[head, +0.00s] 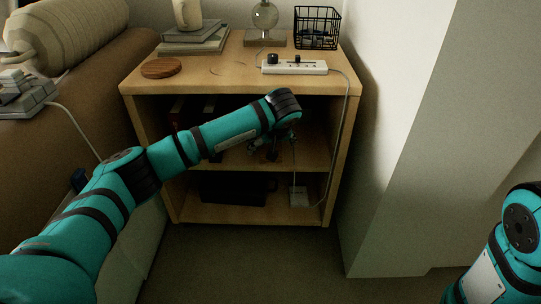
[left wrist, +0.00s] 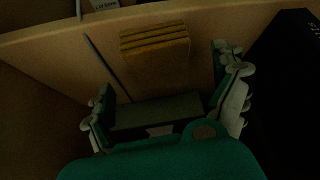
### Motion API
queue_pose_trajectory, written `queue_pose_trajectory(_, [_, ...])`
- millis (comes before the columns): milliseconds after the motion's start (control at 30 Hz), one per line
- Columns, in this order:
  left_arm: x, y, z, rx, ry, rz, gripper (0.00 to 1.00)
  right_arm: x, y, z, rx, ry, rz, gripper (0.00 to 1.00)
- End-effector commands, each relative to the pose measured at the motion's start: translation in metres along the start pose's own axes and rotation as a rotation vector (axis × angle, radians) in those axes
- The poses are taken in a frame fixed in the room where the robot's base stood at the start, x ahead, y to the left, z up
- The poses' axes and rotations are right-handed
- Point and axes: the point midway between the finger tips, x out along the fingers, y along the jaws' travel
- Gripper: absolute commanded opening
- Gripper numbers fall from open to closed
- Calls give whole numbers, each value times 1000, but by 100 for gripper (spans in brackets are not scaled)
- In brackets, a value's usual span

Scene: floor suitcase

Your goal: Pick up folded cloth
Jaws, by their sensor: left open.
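The folded cloth (left wrist: 155,55) shows in the left wrist view as a yellow-brown, layered stack on a wooden shelf board. My left gripper (left wrist: 165,78) is open, its two fingers spread to either side, with the near edge of the cloth between and just beyond them. I see no contact between the fingers and the cloth. In the head view my left gripper (head: 269,148) reaches into the upper opening of the wooden shelf unit (head: 150,88). The cloth is hard to make out there in the shade. My right gripper is out of view; only part of that arm shows.
A thin dark rod (left wrist: 105,65) lies left of the cloth, and a black object (left wrist: 290,75) stands at the right. The shelf's top holds a power strip (head: 294,66), wire basket (head: 317,28), books (head: 195,40) and wooden disc (head: 160,68). A white cable (head: 346,120) hangs at the right side.

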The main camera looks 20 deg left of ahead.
Motion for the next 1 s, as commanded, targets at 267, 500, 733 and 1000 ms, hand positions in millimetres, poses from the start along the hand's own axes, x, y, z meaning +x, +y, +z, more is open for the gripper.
queue_pose_trajectory(267, [21,0,0,-1,1,0,97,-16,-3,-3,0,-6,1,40])
queue_pose_trajectory(500, [20,0,0,-1,1,0,84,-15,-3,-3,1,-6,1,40])
queue_pose_trajectory(733, [20,0,0,-1,1,0,53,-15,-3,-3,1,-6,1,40])
queue_pose_trajectory(1000, [20,0,0,-1,1,0,38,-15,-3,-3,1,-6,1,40])
